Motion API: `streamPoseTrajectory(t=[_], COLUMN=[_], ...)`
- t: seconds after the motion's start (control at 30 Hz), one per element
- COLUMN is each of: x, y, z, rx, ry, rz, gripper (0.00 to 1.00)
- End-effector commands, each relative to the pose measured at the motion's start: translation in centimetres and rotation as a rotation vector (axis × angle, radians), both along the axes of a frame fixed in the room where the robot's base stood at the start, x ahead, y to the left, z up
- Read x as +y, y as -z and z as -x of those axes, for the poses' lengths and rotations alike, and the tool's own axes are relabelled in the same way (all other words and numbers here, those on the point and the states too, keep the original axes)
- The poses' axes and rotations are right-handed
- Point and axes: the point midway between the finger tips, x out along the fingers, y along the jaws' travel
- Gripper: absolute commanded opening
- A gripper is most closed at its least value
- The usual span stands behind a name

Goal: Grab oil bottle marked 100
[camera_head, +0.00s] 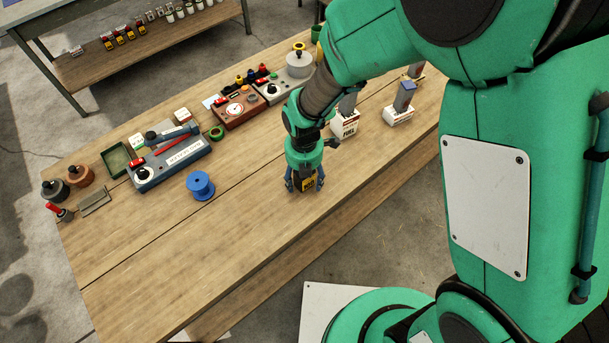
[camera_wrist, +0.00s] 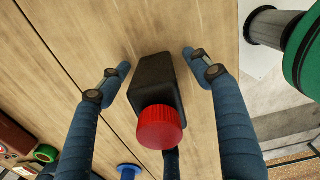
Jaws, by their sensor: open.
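A black bottle with a yellow label (camera_head: 308,184) stands on the wooden table (camera_head: 240,235), below my gripper (camera_head: 305,181). The number on the label is too small to read for sure. In the wrist view the black bottle (camera_wrist: 155,82) shows its red ridged cap (camera_wrist: 160,127) towards the camera. My gripper (camera_wrist: 157,62) is open in the wrist view, with blue fingers on both sides of the bottle and gaps between them and it. A third finger is partly hidden behind the cap.
A white fuel container (camera_head: 345,124) and another white container (camera_head: 398,115) stand behind to the right. A blue spool (camera_head: 200,185) stands to the left. Test boxes (camera_head: 170,160) line the back. The front left tabletop is clear.

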Motion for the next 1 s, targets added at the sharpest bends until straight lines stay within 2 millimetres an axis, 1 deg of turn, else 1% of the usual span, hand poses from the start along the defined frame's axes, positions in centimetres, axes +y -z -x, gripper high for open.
streamPoseTrajectory(t=[0.1, 0.13, 0.4, 0.77, 0.87, 1.0], x=[0.0, 0.0, 0.0, 0.0, 0.0, 0.1], y=[0.0, 0.0, 0.0, -0.3, -0.9, -2.3], z=[0.0, 0.0, 0.0, 0.0, 0.0, -0.1], rx=[0.0, 0.0, 0.0, 0.0, -0.001, -0.003], ry=[0.0, 0.0, 0.0, 0.0, 0.0, 0.0], rz=[0.0, 0.0, 0.0, -0.001, -0.001, -0.001], gripper=[0.64, 0.62, 0.08, 0.08, 0.08, 0.08])
